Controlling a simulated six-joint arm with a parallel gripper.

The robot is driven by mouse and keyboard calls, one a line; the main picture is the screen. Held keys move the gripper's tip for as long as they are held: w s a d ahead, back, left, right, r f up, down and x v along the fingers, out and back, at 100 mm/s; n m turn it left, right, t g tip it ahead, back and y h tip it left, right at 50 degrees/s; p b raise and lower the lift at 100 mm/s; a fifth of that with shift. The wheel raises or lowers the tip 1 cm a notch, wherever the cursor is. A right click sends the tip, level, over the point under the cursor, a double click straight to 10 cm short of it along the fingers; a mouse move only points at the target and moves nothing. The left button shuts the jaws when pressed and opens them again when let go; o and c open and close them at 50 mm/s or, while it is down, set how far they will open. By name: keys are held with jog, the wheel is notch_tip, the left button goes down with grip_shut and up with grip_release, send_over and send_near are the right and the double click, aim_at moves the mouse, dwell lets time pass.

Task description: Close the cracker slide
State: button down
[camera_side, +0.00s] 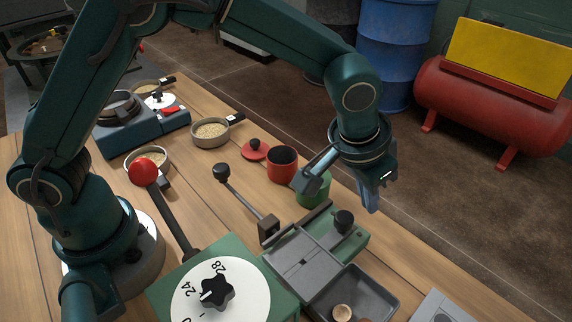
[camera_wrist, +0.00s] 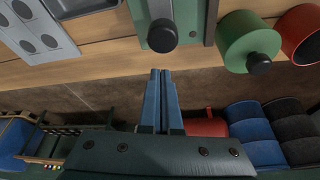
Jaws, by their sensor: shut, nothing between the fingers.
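The cracker is a green machine with a white dial (camera_side: 220,298) and a black star knob, at the bottom of the side view. Beside it is a green base with a grey slide plate (camera_side: 303,262) and a round black knob (camera_side: 343,220). This knob (camera_wrist: 162,36) also shows at the top middle of the wrist view. I cannot tell how far the slide stands open. My gripper (camera_side: 371,205) is shut and empty, above and beyond the knob at the table's far edge. In the wrist view its closed fingertips (camera_wrist: 160,74) point towards the knob, apart from it.
A red-knobbed lever (camera_side: 146,172) and a black-knobbed lever (camera_side: 222,173) rise near the cracker. A green cup (camera_side: 313,190) and a red cup (camera_side: 282,165) stand close to my gripper. A grey tray (camera_side: 384,287) holds small round pieces. Pans of grain (camera_side: 211,131) stand farther back.

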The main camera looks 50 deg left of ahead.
jog(key=shift+s+a, duration=0.25)
jog(key=shift+s, duration=0.8)
jog(key=shift+s, duration=0.1)
send_near(304, 267)
jog(key=x, duration=0.5)
jog(key=shift+w+d+f, duration=0.1)
jog(key=shift+w, duration=0.3)
jog(key=shift+s, duration=0.35)
jog(key=shift+f, duration=0.1)
